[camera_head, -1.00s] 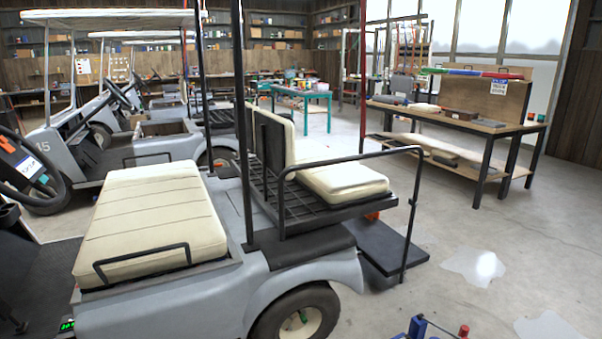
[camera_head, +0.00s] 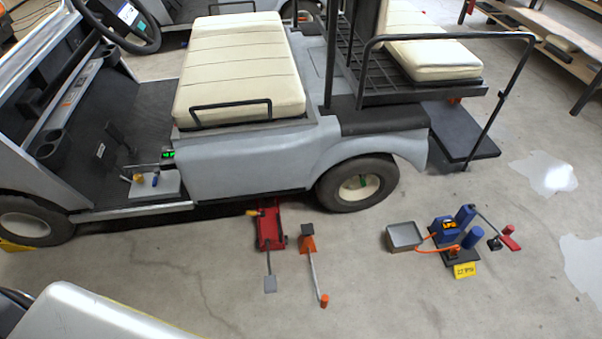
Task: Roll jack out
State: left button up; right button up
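A red floor jack (camera_head: 270,228) sits on the concrete beside the grey golf cart (camera_head: 240,155), just ahead of its rear wheel. The jack's far end reaches the shadow under the cart's side, so how far it goes under is hidden. The cart's rear wheel (camera_head: 357,184) appears to rest on or close to the floor; I cannot tell if there is a gap. Neither of my grippers shows in the head view.
An orange stand (camera_head: 308,243) with a long bar ending in an orange tip (camera_head: 324,300) lies just right of the jack. A grey tray (camera_head: 404,236) and a blue pump unit (camera_head: 446,229) with a yellow tag (camera_head: 465,270) stand farther right. Pale patches (camera_head: 545,172) mark the floor. The front middle floor is clear.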

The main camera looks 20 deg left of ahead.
aim_at(270, 226)
jog(key=u, duration=0.9)
jog(key=i, duration=0.25)
